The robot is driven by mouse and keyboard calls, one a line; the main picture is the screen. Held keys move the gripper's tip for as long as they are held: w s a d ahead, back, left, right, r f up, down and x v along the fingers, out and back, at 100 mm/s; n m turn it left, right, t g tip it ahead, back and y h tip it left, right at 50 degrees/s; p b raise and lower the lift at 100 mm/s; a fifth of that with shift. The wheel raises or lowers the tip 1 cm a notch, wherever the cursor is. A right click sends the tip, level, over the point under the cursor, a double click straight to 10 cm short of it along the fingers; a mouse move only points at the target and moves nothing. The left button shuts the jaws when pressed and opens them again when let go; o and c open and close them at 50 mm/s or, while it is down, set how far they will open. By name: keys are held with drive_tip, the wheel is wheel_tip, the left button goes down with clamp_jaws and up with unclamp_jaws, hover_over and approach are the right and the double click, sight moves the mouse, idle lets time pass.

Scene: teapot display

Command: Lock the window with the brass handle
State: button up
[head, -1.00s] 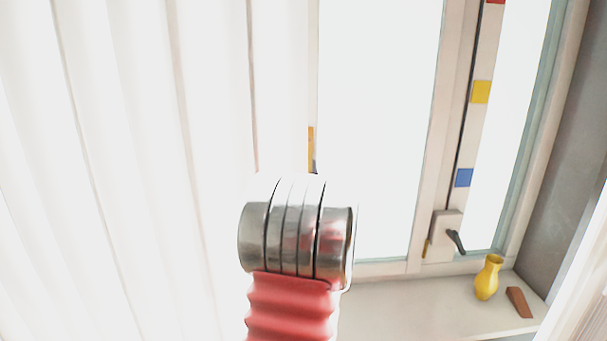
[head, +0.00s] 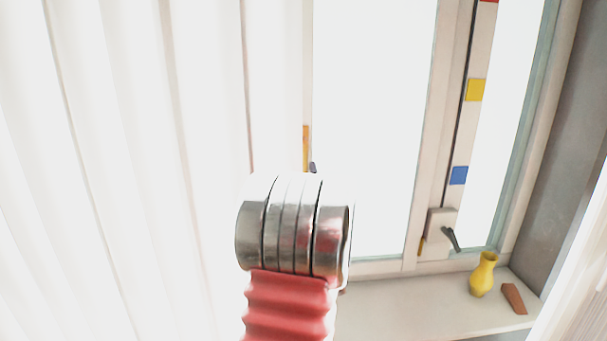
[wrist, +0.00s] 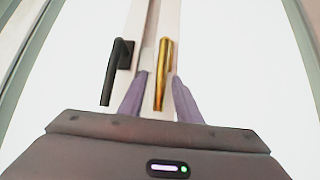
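The brass handle (wrist: 161,80) is a slim gold lever on a pale window frame bar in the wrist view. It runs down the picture from its upper end, slightly tilted. My gripper (wrist: 160,78) has two purple fingers, spread apart on either side of the lever's lower part in the picture. I cannot tell whether they touch it. In the head view, a brass-coloured strip (head: 305,147) shows just above my arm, probably this handle. A small dark purple tip beside it is probably one finger; the rest of my gripper is hidden behind my arm.
A black handle (wrist: 118,72) is close left of the brass one in the wrist view. A second window handle (head: 450,238), dark, is at lower right in the head view. A yellow vase (head: 483,275) and a brown wedge (head: 513,298) stand on the sill (head: 400,306). White curtain folds (head: 120,150) fill the left.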

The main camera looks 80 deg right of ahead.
drive_tip(key=v, duration=0.6)
drive_tip(key=shift+a+f, duration=0.2)
drive_tip(key=shift+f, duration=0.05)
drive_tip(key=shift+s, duration=0.15)
idle(0.4)
